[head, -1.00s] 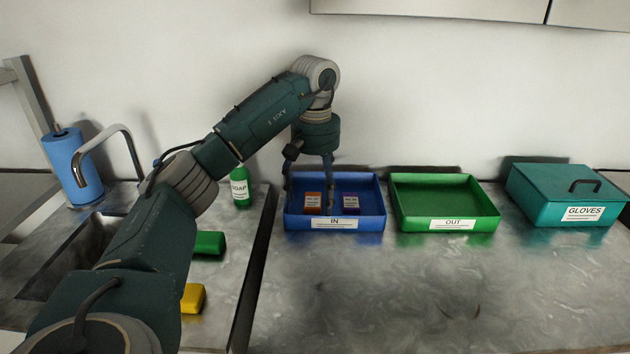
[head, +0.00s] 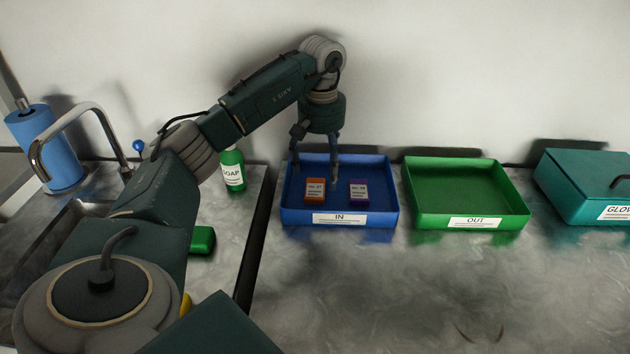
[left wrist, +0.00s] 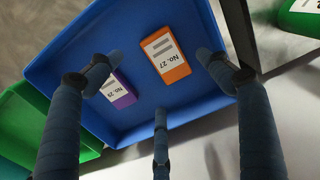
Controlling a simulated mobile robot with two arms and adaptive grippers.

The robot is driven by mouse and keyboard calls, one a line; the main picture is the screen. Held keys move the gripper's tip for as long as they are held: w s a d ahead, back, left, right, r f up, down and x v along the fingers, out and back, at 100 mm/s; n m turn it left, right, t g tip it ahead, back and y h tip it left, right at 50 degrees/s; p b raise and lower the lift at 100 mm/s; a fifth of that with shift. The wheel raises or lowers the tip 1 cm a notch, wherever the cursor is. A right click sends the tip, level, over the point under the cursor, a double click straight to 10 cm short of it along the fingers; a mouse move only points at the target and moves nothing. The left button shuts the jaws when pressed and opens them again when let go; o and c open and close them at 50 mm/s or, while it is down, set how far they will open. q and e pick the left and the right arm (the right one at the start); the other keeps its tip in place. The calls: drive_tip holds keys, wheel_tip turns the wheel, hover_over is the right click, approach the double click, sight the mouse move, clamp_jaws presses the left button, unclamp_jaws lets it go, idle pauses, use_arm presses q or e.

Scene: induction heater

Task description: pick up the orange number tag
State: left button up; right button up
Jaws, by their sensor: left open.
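The orange number tag (head: 315,190), with a white "No. 27" label, lies in the blue IN tray (head: 292,215). A purple number tag (head: 358,191) lies to its right. My left gripper (head: 315,171) points down over the tray, just behind and above the orange tag. In the left wrist view, the fingers of my left gripper (left wrist: 155,75) are spread and empty. The orange tag (left wrist: 166,55) shows between them, nearer the right one. The purple tag (left wrist: 121,93) is partly covered by the left finger. My right gripper is not in view.
The green OUT tray (head: 465,190) is empty, right of the blue tray. The teal GLOVES box (head: 585,185) stands farther right. The soap bottle (head: 233,172), tap (head: 90,110) and blue roll (head: 45,150) stand left. The counter front (head: 400,280) is clear.

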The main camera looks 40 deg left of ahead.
sight(319, 188)
use_arm(q)
wheel_tip(319, 188, down, 5)
drive_tip(key=shift+s+a+f+p, duration=0.1)
drive_tip(key=shift+p, duration=0.55)
drive_tip(key=shift+c, duration=0.5)
drive_tip(key=c, duration=1)
